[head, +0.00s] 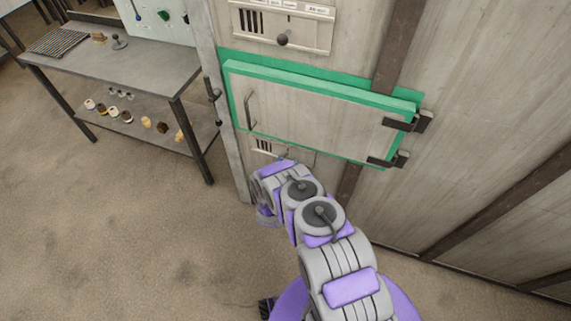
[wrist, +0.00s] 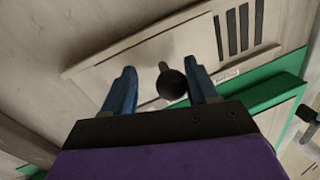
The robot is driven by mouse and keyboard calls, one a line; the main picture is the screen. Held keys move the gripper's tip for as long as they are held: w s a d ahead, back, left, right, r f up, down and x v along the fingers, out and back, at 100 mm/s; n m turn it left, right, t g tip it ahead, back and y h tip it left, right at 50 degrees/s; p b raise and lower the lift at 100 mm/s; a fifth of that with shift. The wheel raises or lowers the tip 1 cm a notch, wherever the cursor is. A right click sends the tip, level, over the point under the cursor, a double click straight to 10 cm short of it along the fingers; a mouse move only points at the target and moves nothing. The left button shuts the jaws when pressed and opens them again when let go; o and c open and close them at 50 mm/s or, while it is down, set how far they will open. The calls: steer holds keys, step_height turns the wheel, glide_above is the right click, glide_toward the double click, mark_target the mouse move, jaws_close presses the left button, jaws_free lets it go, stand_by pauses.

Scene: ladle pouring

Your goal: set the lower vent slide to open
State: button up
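The lower vent slide (head: 264,146) is a pale plate with dark slots below the green-framed door; my arm covers its right part in the head view. In the wrist view the vent plate (wrist: 200,60) appears turned over, with several dark slots (wrist: 240,28) uncovered at its right end. A dark ball knob (wrist: 172,84) on a short stem stands out left of the slots. My gripper (wrist: 162,70) is open, its two blue fingers on either side of the knob. The knob is nearer the right finger; I cannot tell whether they touch.
The closed door (head: 310,105) with its green frame and handle (head: 249,112) is just above the lower vent. An upper vent (head: 283,22) with its own knob is higher. A metal table (head: 120,55) with small items stands left. The floor at left is clear.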

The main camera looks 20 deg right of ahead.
steer(key=shift+a, duration=0.15)
steer(key=shift+a+r, duration=0.1)
steer(key=shift+a, duration=0.25)
steer(key=shift+s+a, duration=0.15)
steer(key=shift+a, duration=0.05)
steer(key=p+v, duration=0.1)
steer(key=v, duration=1.5)
steer(key=shift+s, duration=0.4)
steer(key=shift+d, duration=0.1)
